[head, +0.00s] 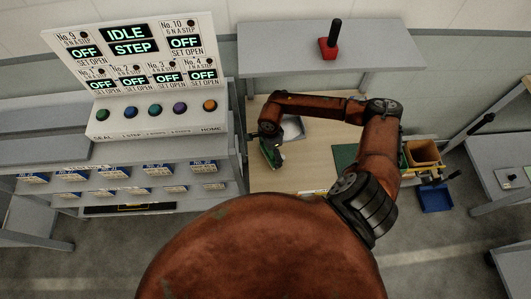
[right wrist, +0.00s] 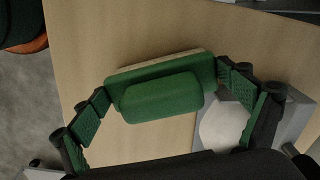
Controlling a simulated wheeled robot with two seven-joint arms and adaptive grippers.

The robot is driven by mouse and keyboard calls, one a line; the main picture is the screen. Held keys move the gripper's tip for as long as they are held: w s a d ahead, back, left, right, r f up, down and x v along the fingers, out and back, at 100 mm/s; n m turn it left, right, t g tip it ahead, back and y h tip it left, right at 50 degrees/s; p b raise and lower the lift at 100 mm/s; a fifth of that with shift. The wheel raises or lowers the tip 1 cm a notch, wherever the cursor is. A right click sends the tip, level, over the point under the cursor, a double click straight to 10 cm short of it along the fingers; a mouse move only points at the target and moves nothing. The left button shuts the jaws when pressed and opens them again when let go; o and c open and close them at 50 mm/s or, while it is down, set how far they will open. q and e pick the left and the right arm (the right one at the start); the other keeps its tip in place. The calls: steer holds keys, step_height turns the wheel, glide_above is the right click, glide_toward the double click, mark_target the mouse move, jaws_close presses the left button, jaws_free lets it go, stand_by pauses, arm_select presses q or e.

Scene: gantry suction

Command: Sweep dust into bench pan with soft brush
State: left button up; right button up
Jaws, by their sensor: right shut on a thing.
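My right gripper (head: 269,146) reaches down over the wooden bench top, left of its middle. In the right wrist view its two green-padded fingers (right wrist: 165,84) are shut on the ends of the soft brush (right wrist: 160,98), a green block with a pale strip along its far edge. The brush shows small and green in the head view (head: 272,158). The grey bench pan (head: 293,127) lies just beside the gripper, partly hidden by my arm. In the right wrist view a pale rounded patch (right wrist: 222,127) shows by the grey pan (right wrist: 291,121); I cannot tell whether it is dust. My left gripper is out of view.
A control panel (head: 150,78) with buttons stands at left above shelves of blue boxes. A raised grey shelf (head: 385,48) with a red-based joystick (head: 328,47) is behind. A green mat (head: 344,157), a wooden box (head: 424,152) and a blue bin (head: 436,197) are at right.

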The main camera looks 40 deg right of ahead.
steer(key=shift+s+d+r, duration=0.1)
steer(key=shift+s+d, duration=0.05)
steer(key=shift+d, duration=0.3)
steer(key=shift+s+d+f+b, duration=0.15)
steer(key=shift+s+d+b, duration=0.15)
steer(key=shift+d, duration=0.35)
steer(key=shift+s+d+f+b, duration=0.15)
steer(key=shift+s+d, duration=0.15)
steer(key=shift+d, duration=0.35)
steer(key=shift+s+d+r, duration=0.15)
steer(key=shift+s+d, duration=0.15)
steer(key=shift+d, duration=0.4)
steer(key=shift+s+d+r, duration=0.15)
steer(key=shift+s+d, duration=0.1)
steer(key=shift+d, duration=0.4)
steer(key=shift+s+d+f, duration=0.1)
steer(key=shift+s+d, duration=0.15)
steer(key=shift+d, duration=0.4)
steer(key=shift+s+d+f, duration=0.1)
steer(key=shift+s+d, duration=0.15)
steer(key=shift+d, duration=0.4)
steer(key=shift+s+d+r, duration=0.15)
steer(key=shift+s+d, duration=0.15)
steer(key=shift+d, duration=0.4)
steer(key=shift+a+r, duration=0.1)
steer(key=shift+r, duration=0.05)
